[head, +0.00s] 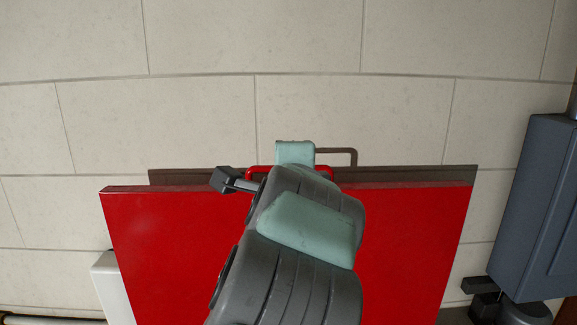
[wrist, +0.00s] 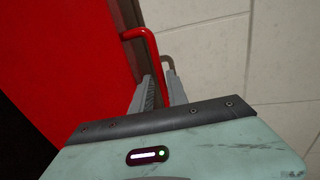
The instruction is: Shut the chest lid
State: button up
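The red chest lid (head: 410,250) stands raised, its broad face towards the head camera and its top edge near the tiled wall. A red bar handle (head: 327,170) sits on its top edge. In the wrist view, the lid (wrist: 60,50) fills the upper left and the handle (wrist: 150,42) runs down between my fingers. My gripper (wrist: 162,82) has its two grey fingers close together on either side of the handle bar, with little gap. In the head view my arm hides the fingers and part of the handle. The chest body is not visible.
A blue-grey box-shaped thing (head: 535,200) is at the right. A white object (head: 110,285) shows behind the lid at lower left. A pipe (head: 45,320) runs along the bottom left.

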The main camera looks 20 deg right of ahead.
jog(key=shift+w+d, duration=0.25)
jog(key=shift+w, duration=0.35)
jog(key=x, duration=0.4)
jog(key=shift+a+f, duration=0.1)
jog(key=shift+a, duration=0.05)
grip_shut()
dwell(1.0)
